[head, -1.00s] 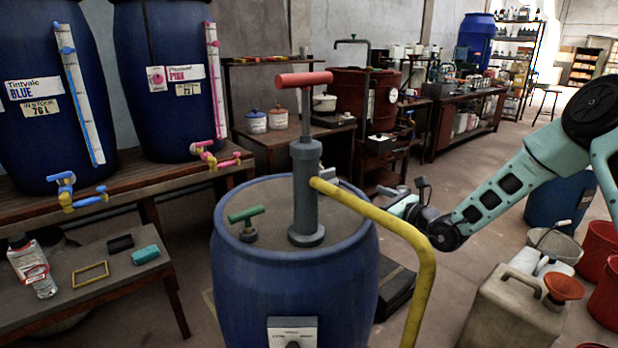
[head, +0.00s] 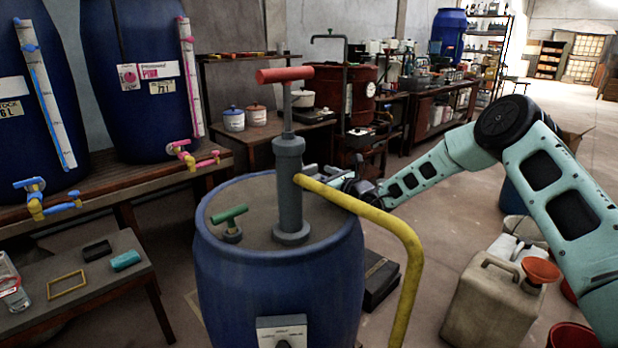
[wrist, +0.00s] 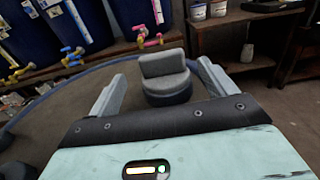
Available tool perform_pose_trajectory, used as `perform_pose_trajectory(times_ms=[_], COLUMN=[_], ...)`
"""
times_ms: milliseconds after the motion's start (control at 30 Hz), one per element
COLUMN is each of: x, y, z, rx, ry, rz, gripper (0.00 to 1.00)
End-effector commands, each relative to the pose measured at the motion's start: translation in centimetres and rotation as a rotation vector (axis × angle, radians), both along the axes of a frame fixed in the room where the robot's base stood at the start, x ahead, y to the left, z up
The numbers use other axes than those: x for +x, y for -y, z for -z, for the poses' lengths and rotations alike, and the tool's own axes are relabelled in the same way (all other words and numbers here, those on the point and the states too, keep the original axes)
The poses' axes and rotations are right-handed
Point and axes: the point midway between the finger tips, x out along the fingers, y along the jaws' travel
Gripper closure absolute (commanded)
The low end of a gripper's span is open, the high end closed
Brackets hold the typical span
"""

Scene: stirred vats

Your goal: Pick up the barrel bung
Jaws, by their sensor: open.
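In the wrist view a grey round plug with a flat upright tab, which looks like the barrel bung (wrist: 165,77), stands between the two fingers of my gripper (wrist: 160,73). The fingers are apart, one on each side of it, and I see no contact. The blue barrel (head: 275,290) stands in the middle of the head view, its rim curving behind the plug in the wrist view. In the head view my gripper is at the barrel's far right side, mostly hidden behind the grey pump (head: 289,190); the plug cannot be made out clearly there.
The pump has a red handle (head: 294,74) and a yellow spout pipe (head: 405,240) curving right. A green T-handle (head: 230,218) stands on the barrel lid. A beige canister (head: 490,300) stands at right; a low table (head: 100,300) is at left.

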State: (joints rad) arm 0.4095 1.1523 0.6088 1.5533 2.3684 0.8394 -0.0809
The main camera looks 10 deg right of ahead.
Motion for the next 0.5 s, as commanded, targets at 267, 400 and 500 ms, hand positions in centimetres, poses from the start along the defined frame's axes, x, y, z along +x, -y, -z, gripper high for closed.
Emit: perform_pose_trajectory(times_ms=[267,400,500], x=[3.1,4.3,4.5], y=[-1.5,-2.2,-2.3], z=[0.1,0.1,0.1], rx=[0.0,0.001,0.001], ry=[0.002,0.001,0.001], rz=[-0.001,-0.001,-0.001], gripper=[0.16,0.16,0.16])
